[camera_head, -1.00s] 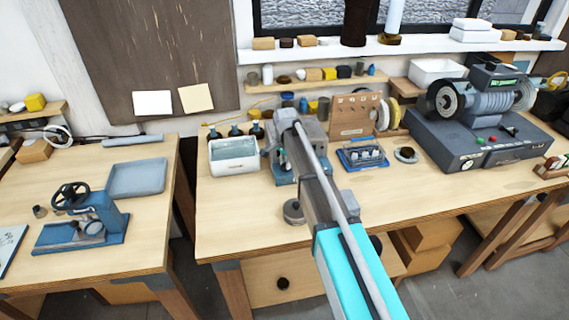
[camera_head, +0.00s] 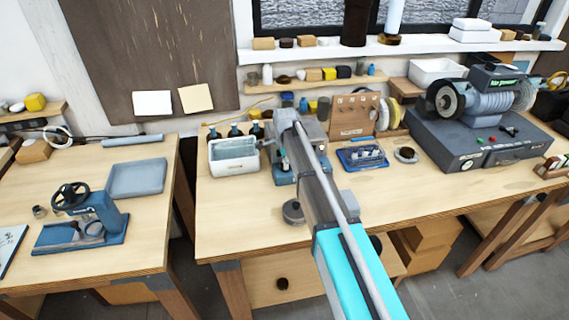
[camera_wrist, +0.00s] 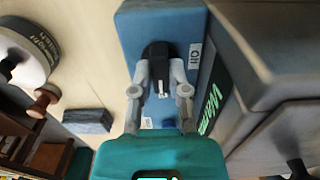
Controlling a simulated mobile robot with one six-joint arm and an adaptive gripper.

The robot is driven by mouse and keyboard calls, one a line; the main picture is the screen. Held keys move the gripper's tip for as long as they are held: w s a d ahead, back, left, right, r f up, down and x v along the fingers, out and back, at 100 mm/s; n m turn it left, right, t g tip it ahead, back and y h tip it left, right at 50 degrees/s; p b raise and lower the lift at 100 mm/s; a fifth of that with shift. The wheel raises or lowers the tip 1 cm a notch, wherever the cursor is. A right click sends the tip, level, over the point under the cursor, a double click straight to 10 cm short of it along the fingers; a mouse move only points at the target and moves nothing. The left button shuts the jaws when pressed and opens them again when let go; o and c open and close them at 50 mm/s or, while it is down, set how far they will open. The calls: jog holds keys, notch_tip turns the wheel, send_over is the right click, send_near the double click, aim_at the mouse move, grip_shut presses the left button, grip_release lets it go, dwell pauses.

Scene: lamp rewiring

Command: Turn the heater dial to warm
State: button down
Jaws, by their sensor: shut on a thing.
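The heater's black dial (camera_wrist: 156,54) sits on a blue panel (camera_wrist: 135,25) in the wrist view. My gripper (camera_wrist: 159,74) is shut on the dial, with one grey finger on each side. A white pointer mark shows on the dial's near side, towards my wrist. A white label (camera_wrist: 195,56) reading "HO" lies right of the dial; another small label is partly hidden by a finger. Green lit letters (camera_wrist: 211,107), seemingly "Warm", show on a dark strip at right. In the head view the blue-grey heater (camera_head: 285,172) is partly behind my arm, which hides the gripper and dial.
A white tub (camera_head: 234,166) stands left of the heater. A blue tray (camera_head: 362,156) and a large grinder-like machine (camera_head: 470,145) are to its right. A round grey item (camera_head: 293,212) lies near the bench's front. The bench front to the left is clear.

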jog(key=shift+s+d, duration=0.1)
jog(key=shift+s, duration=0.05)
jog(key=c, duration=0.6)
grip_release()
jog(key=shift+r, duration=0.1)
